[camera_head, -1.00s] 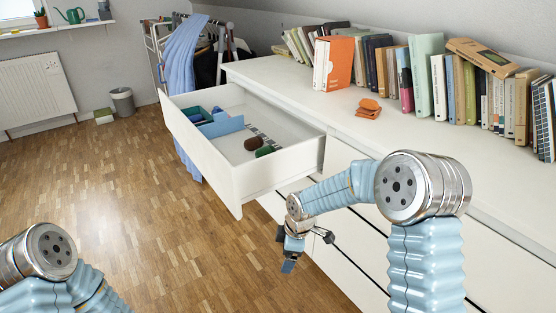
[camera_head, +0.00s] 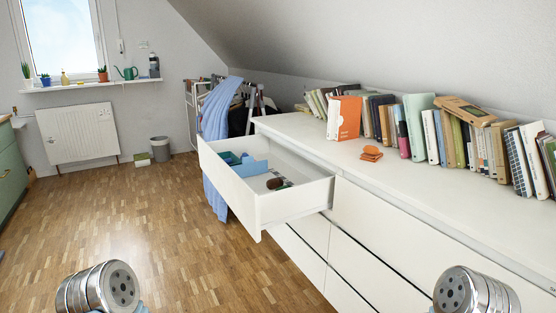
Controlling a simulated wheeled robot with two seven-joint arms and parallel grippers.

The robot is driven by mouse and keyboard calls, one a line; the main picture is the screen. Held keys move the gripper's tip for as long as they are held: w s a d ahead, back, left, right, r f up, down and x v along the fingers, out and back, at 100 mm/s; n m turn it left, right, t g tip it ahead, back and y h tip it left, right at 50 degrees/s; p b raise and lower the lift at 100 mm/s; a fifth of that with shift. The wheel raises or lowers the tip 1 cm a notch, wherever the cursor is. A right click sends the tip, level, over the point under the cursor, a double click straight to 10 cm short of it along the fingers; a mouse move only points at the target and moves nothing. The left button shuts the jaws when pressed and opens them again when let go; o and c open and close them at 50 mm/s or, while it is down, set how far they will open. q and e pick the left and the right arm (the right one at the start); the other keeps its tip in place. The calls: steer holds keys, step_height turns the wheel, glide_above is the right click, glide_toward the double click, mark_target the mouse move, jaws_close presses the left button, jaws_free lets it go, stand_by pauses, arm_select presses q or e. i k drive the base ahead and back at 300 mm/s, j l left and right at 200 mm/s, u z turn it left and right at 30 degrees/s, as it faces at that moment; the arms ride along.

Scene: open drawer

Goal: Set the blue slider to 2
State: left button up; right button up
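A blue upright panel (camera_head: 250,169), the only blue slider-like part I see, stands across the inside of the open white drawer (camera_head: 295,203). Small dark and light marks (camera_head: 274,172) show on the drawer floor just right of it, but no number can be read. A brown object (camera_head: 275,183) lies further right in the drawer, with a dark green one partly hidden beside it by the front wall. Neither of my grippers is in view; only rounded metal joints of my arms show at the bottom edge.
The white dresser top (camera_head: 310,129) carries a row of books (camera_head: 430,135) and an orange item (camera_head: 371,154). Closed drawers (camera_head: 375,240) lie below and right. A clothes rack with blue cloth (camera_head: 216,110) stands behind the drawer. The wooden floor (camera_head: 170,225) at left is clear.

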mark_target(248, 168)
steer(key=z, duration=2.55)
steer(key=k+j+z, duration=0.1)
steer(key=j, duration=0.35)
steer(key=k+j, duration=0.25)
steer(key=j, duration=0.15)
steer(key=k+j+z, duration=0.15)
steer(key=j, duration=0.3)
steer(key=k+j, duration=0.3)
steer(key=k+j+z, duration=0.15)
steer(key=j, duration=0.4)
steer(key=k+j+z, duration=0.1)
steer(key=k+j, duration=0.2)
